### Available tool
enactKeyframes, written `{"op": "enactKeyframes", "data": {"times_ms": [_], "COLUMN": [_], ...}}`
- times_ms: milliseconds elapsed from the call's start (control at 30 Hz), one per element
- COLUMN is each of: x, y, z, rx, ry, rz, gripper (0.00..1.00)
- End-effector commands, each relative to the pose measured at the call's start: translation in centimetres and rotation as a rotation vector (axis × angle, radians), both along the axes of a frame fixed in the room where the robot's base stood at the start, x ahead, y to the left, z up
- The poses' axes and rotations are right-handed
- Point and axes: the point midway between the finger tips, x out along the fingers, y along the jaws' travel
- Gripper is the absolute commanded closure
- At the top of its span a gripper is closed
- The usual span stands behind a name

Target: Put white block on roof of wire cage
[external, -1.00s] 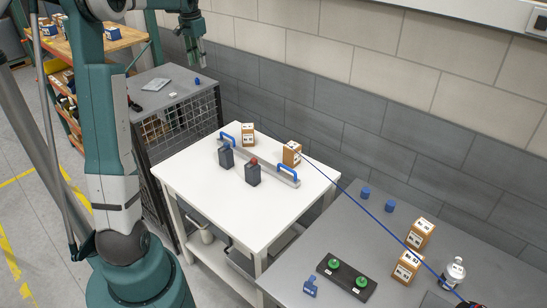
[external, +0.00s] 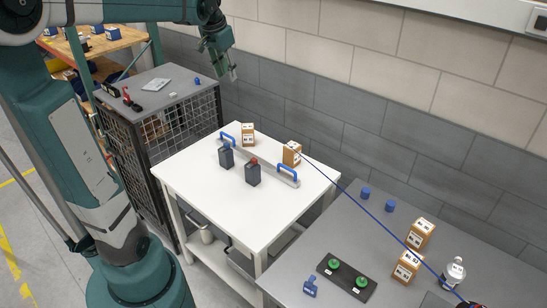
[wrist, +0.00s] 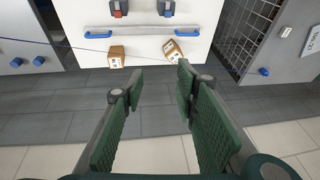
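The wire cage (external: 160,110) is a dark mesh-sided box with a grey flat roof, left of the white table; its mesh also shows in the wrist view (wrist: 250,35). A small white block (external: 173,95) lies flat on the cage roof, and a small white piece also shows there in the wrist view (wrist: 286,31). My gripper (external: 232,76) is up in the air near the wall, to the right of the cage and above the back of the white table. In the wrist view my gripper (wrist: 160,82) has its fingers apart with nothing between them.
The cage roof also carries a flat grey panel (external: 157,85), a blue piece (external: 197,81) and red-and-black items (external: 130,101). The white table (external: 200,190) holds brown boxes, dark containers and a blue-handled bar (external: 262,160). A grey table (external: 400,210) stands right. A wooden shelf is behind the cage.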

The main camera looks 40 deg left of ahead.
Motion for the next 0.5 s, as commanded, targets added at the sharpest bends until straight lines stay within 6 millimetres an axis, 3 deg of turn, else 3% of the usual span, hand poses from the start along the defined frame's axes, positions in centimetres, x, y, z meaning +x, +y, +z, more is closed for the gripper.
{"op": "enactKeyframes", "data": {"times_ms": [100,500], "x": [-1.6,-7.3], "y": [-3.0,-11.6], "z": [-0.2,-1.9], "rx": [-0.001,-0.016], "ry": [-0.025,-0.11], "rz": [-0.005,-0.013], "gripper": [0.7,0.7]}}
